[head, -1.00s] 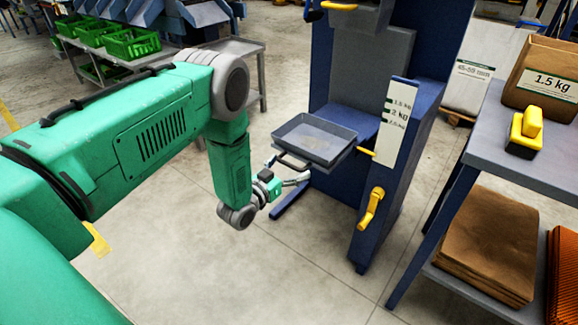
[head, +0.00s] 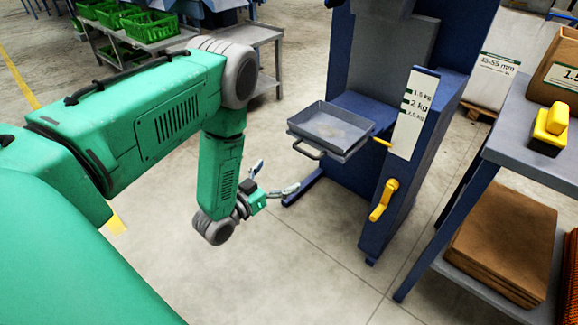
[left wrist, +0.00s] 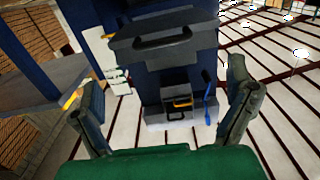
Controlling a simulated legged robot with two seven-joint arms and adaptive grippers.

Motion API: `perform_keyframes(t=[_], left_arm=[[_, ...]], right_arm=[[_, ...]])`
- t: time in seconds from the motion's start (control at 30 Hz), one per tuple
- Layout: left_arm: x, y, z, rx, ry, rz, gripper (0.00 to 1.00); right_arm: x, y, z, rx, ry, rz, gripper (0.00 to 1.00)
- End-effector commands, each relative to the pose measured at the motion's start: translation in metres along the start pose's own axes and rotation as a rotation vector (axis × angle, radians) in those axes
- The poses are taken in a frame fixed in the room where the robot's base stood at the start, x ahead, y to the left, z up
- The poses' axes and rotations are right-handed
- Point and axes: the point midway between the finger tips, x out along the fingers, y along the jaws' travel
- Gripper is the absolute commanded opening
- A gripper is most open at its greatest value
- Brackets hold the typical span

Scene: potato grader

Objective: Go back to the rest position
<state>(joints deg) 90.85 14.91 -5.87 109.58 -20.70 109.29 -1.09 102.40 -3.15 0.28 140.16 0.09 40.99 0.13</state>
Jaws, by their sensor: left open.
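My left gripper (head: 275,178) is open and empty in the head view, low and to the left of the blue weighing stand (head: 375,60). Its two fingers also show spread apart in the left wrist view (left wrist: 168,105), with nothing between them. The grey tray (head: 333,126) with a front handle sits on the stand, up and right of the gripper and apart from it. In the left wrist view the tray's underside and handle (left wrist: 165,40) lie ahead of the fingers. My right gripper is not in view.
The stand has a weight scale plate (head: 411,112) and a yellow crank (head: 383,200). A grey table (head: 515,125) at right carries a yellow-handled tool (head: 550,127) and a paper bag. Brown sacks (head: 503,238) lie below. Green crates (head: 137,35) stand at back left. The floor left of the stand is clear.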

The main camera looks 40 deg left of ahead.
Motion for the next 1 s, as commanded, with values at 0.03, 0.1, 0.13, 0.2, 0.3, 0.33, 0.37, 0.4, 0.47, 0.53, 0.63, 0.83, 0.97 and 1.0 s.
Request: perform_keyframes(t=[0.03,0.1,0.13,0.2,0.3,0.33,0.37,0.4,0.47,0.53,0.63,0.83,0.97,1.0], left_arm=[[-0.004,0.000,0.000,0.000,-0.002,0.000,0.97],[-0.007,0.000,0.000,0.000,0.000,0.001,0.97],[-0.008,0.000,0.000,0.000,0.000,0.001,0.97],[-0.008,0.000,0.000,0.000,0.001,0.001,0.97],[-0.008,0.000,0.000,0.000,0.000,0.001,0.97],[-0.008,0.000,0.000,0.000,0.000,0.001,0.97],[-0.008,0.000,0.000,0.000,0.000,0.001,0.97],[-0.008,0.000,0.000,0.000,0.000,0.001,0.97],[-0.008,0.000,0.000,0.000,0.000,0.001,0.97],[-0.008,0.000,0.000,0.000,0.000,0.001,0.97],[-0.008,0.000,0.000,0.000,0.000,0.000,0.97],[-0.014,0.019,0.011,-0.016,-0.144,0.001,0.97],[-0.044,0.054,0.034,-0.037,-0.466,0.001,0.97],[-0.062,0.066,0.041,-0.041,-0.588,0.002,0.97]], right_arm=[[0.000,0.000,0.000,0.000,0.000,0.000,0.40],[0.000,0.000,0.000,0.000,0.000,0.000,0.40],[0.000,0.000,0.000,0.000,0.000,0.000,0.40],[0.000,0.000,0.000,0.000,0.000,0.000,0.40],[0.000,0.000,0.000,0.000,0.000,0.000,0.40],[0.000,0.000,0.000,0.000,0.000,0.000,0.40],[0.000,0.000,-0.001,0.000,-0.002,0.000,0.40],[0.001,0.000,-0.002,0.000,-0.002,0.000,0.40],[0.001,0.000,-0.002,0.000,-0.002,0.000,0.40],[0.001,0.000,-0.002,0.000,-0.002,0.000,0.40],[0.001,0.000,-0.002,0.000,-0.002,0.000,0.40],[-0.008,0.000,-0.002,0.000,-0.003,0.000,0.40],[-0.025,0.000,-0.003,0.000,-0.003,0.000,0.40],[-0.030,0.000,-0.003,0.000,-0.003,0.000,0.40]])
